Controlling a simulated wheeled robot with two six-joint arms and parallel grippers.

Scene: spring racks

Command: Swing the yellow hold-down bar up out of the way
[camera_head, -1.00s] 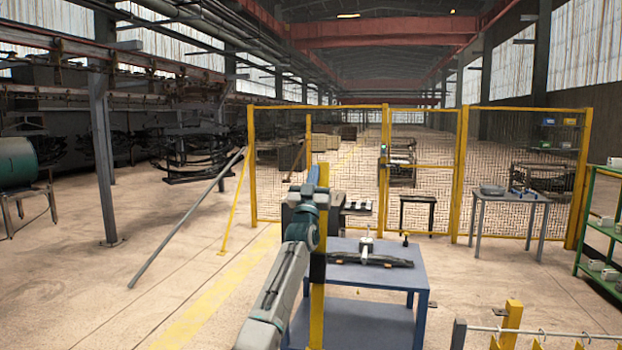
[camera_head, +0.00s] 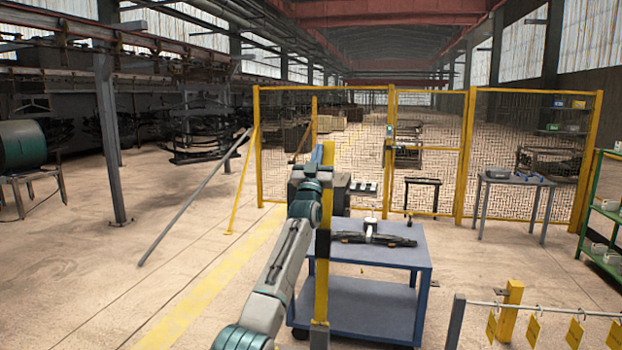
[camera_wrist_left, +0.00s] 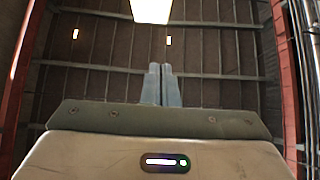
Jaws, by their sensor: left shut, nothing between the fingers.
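A yellow bar (camera_head: 321,290) with a black band stands upright in the head view, in front of the blue cart; I take it for the hold-down bar. My left arm rises along its left side. My left gripper (camera_head: 319,153) is beside the bar's upper end; whether they touch cannot be told. In the left wrist view the gripper's fingers (camera_wrist_left: 161,84) are together and empty, with the roof behind them. The bar does not show there. My right gripper is not in view.
A blue cart (camera_head: 420,283) with a dark part (camera_head: 375,239) on top stands just behind the bar. A rail (camera_head: 560,307) with yellow tags is at the front right. Yellow mesh fencing (camera_head: 424,90) closes the back. The floor to the left is mostly open.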

